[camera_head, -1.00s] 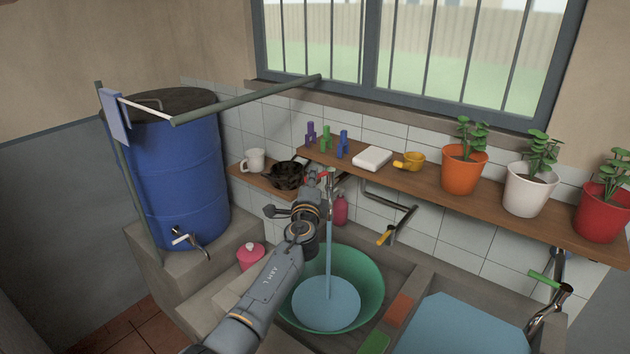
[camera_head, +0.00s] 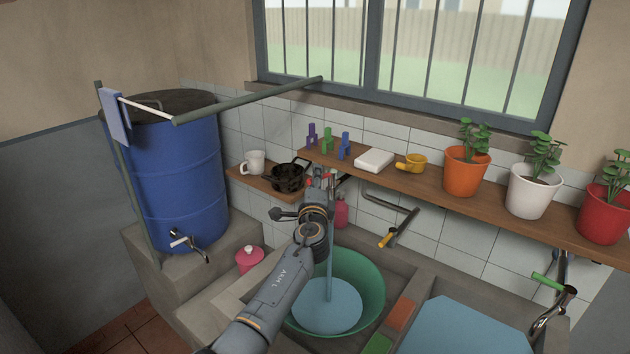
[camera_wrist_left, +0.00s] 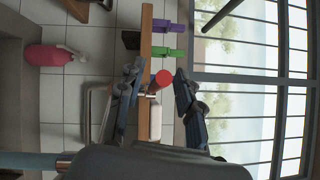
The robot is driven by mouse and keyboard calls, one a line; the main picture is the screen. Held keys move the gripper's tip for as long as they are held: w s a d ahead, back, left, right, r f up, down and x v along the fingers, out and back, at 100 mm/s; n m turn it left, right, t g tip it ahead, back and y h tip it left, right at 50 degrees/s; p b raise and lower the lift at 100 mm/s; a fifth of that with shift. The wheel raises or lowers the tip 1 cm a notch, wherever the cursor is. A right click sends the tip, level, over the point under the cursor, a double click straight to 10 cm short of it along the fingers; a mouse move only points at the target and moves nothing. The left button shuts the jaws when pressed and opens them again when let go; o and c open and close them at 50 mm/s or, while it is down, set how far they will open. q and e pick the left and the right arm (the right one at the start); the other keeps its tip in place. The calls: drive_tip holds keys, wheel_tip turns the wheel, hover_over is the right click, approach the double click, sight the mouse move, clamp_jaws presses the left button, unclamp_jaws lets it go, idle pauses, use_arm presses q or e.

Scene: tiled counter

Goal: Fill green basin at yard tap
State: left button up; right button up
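The green basin (camera_head: 372,280) stands in the concrete sink in the head view, partly hidden by my left arm. Blue water (camera_head: 328,308) lies in it, below the rim, and a stream (camera_head: 330,268) falls into it from above. My left gripper (camera_head: 319,180) is at the tap by the wall, which it mostly hides. In the left wrist view, the tap's round red handle (camera_wrist_left: 163,78) shows between the two spread fingers of this gripper (camera_wrist_left: 157,80). A gap shows on the right finger's side; contact on the left is unclear. My right gripper is out of view.
A wooden shelf (camera_head: 435,190) with pots and small items runs along the wall behind. A yellow-handled tap (camera_head: 386,238) and a green-handled tap (camera_head: 547,281) are to the right.

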use_arm(q)
drive_tip(key=s+f, duration=0.1)
drive_tip(key=s, duration=1.1)
drive_tip(key=shift+a, duration=0.15)
idle(4.0)
